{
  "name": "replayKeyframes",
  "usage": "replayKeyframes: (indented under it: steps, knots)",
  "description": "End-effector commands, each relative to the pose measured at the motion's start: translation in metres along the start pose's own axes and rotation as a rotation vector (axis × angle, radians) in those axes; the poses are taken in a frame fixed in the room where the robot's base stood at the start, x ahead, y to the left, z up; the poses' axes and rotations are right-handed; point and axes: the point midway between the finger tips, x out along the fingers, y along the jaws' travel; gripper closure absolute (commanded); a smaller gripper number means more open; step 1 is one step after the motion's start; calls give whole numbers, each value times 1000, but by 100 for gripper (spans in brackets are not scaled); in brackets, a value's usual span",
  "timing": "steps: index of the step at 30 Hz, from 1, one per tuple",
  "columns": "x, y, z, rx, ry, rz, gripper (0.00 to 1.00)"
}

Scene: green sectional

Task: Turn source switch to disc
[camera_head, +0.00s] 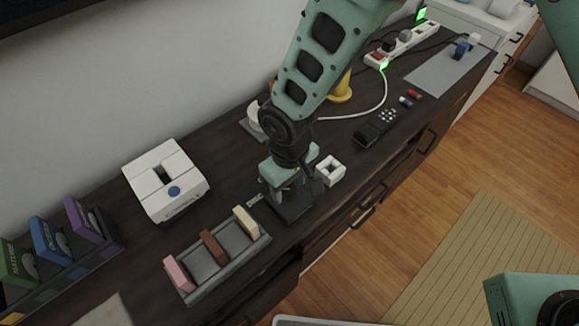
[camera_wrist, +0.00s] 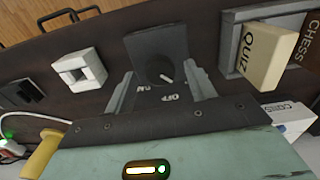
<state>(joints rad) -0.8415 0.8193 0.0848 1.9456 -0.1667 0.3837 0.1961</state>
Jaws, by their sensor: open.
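The source switch is a small dark box (camera_wrist: 170,45) with a round dark knob (camera_wrist: 152,70) and a short white pointer mark. The mark points toward the lower right, near the printed word OFF; a second label by the left finger is partly hidden. My gripper (camera_wrist: 159,74) is open, with one finger on each side of the knob and no clear contact visible. In the head view my gripper (camera_head: 288,188) points down over the dark box (camera_head: 293,213), hiding the knob.
A white square ring (camera_head: 330,170) stands close right of the switch. A grey tray (camera_head: 222,262) with pink, brown and cream blocks lies to its left. A white box with a blue button (camera_head: 174,191) is behind left. A dark keypad device (camera_head: 372,131) lies farther right.

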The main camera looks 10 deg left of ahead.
Motion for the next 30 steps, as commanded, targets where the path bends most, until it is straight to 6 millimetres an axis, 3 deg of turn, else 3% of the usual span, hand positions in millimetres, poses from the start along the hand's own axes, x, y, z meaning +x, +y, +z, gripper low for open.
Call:
replayKeyframes:
  steps: [5,21,30]
  knots:
    - [-26,0,-1,0,6,0,45]
    - [-145,1,0,1,5,0,45]
    - [-171,0,0,0,3,0,45]
